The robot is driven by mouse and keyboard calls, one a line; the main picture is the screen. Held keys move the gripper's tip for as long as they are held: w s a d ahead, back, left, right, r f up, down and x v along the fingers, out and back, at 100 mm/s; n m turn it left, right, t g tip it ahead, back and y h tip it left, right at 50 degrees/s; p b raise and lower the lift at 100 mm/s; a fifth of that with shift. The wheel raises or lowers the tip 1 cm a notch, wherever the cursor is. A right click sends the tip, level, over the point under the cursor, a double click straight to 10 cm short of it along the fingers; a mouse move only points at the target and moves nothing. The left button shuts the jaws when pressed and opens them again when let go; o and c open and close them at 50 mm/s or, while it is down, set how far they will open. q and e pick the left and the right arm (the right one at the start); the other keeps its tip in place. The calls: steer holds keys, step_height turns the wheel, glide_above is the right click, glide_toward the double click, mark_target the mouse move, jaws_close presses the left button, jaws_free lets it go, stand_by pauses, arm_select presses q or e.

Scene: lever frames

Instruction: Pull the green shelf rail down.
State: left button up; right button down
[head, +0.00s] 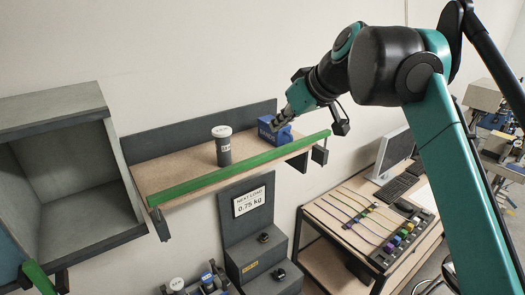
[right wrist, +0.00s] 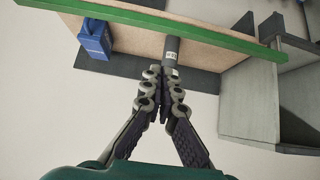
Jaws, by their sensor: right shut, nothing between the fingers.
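The green shelf rail (head: 240,168) runs along the front edge of the wooden wall shelf (head: 190,168), and it also crosses the top of the right wrist view (right wrist: 150,20). My right gripper (head: 280,118) is in front of the blue box (head: 267,132) near the shelf's right end in the head view. In the right wrist view, its fingers (right wrist: 165,72) are closed together, with nothing between them. I cannot tell whether the fingertips touch anything. My left gripper is not in view.
A grey canister with a white lid (head: 222,146) stands on the shelf. An open grey cabinet (head: 70,175) is at the left. A sign reading 0.75 kg (head: 249,201) hangs below the shelf. A desk with a monitor (head: 393,152) is at the right.

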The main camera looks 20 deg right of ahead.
steer(key=p, duration=0.1)
glide_above(257, 160)
steer(key=s+d, duration=0.1)
step_height(257, 160, down, 6)
step_height(257, 160, down, 5)
steer(key=shift+d+r+p, duration=0.1)
steer(key=shift+r+p, duration=0.1)
steer(key=shift+p, duration=0.2)
step_height(257, 160, down, 8)
steer(key=b, duration=0.4)
steer(key=shift+b, duration=0.35)
